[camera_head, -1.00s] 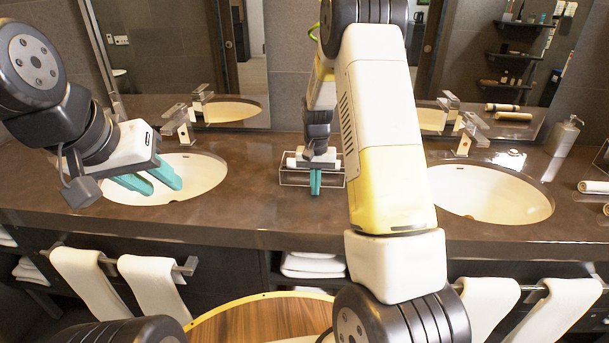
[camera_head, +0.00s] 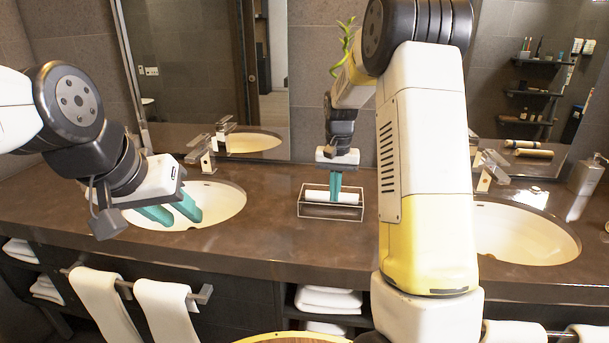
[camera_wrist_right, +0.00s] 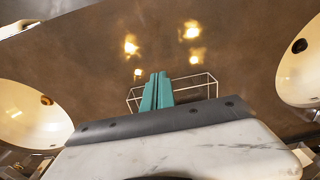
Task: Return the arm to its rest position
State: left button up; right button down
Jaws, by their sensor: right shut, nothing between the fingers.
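A white rolled towel (camera_head: 345,197) shows in the rack in the head view. Whether the fingertips touch the rack or towel I cannot tell. My left gripper (camera_head: 172,214) hangs over the left sink, its two teal fingers apart and empty.
The left sink (camera_head: 225,200) and right sink (camera_head: 520,235) flank the rack. Taps (camera_head: 205,150) and mirrors (camera_head: 200,60) stand behind. A soap dispenser (camera_head: 583,178) is at the far right. Towels (camera_head: 165,310) hang at the counter's front. Bare counter lies between left sink and rack.

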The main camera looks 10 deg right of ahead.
jog(key=s+a+r+n+t+y, duration=0.2)
jog(key=s+r+t, duration=0.1)
jog(key=s+r, duration=0.95)
jog(key=s+a+r+n+t, duration=0.1)
jog(key=s+a+r+t, duration=0.1)
jog(key=s, duration=1.2)
jog(key=shift+s+r+n+t, duration=0.2)
jog(key=shift+s+n+t, duration=0.1)
jog(key=shift+n+t, duration=0.15)
